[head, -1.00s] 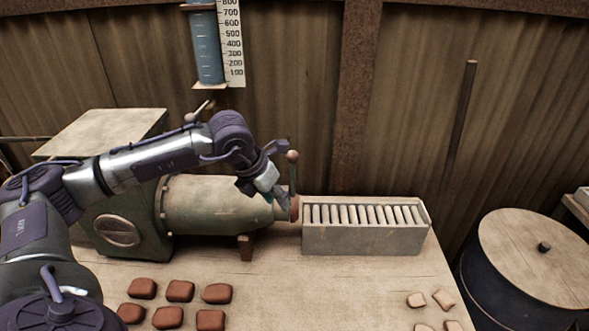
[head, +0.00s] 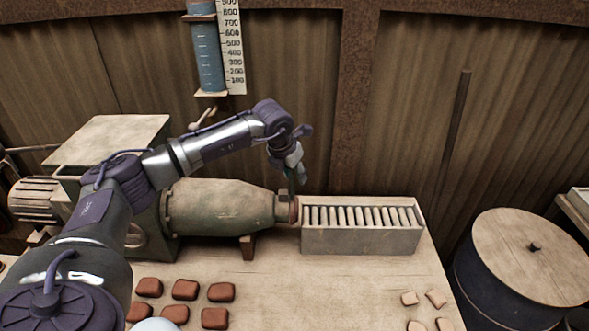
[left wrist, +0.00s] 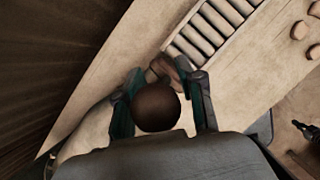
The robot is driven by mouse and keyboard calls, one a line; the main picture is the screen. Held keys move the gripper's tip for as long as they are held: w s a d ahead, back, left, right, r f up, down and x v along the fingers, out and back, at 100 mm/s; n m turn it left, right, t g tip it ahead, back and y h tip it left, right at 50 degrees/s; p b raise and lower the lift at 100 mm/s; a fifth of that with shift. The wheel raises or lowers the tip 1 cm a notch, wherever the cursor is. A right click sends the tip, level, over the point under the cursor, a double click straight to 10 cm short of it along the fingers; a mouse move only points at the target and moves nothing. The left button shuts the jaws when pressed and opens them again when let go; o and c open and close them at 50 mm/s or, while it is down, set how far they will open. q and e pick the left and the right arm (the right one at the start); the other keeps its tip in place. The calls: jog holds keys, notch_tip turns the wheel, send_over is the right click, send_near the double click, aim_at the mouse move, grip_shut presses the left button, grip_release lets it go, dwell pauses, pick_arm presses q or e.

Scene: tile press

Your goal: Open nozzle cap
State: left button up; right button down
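The nozzle cap (head: 294,209) is a small reddish-brown piece at the right end of the green press barrel (head: 220,208). It also shows past the fingers in the left wrist view (left wrist: 167,70). Its upright handle ends in a round brown knob (left wrist: 156,107), which my gripper hides in the head view. My left gripper (head: 291,188) points down over the handle. In the left wrist view its green-padded fingers (left wrist: 161,92) stand apart on either side of the knob, looking open; contact cannot be made out. My right gripper is not in view.
A grey tray of rollers (head: 360,241) stands just right of the cap. Several red-brown clay blocks (head: 185,289) lie at the front left, and pale pieces (head: 409,298) at the right. A dark drum (head: 490,285) stands beyond the table's right edge. The middle tabletop is clear.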

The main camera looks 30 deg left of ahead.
pick_arm(q)
jog(key=shift+f, duration=0.15)
grip_shut()
dwell(0.4)
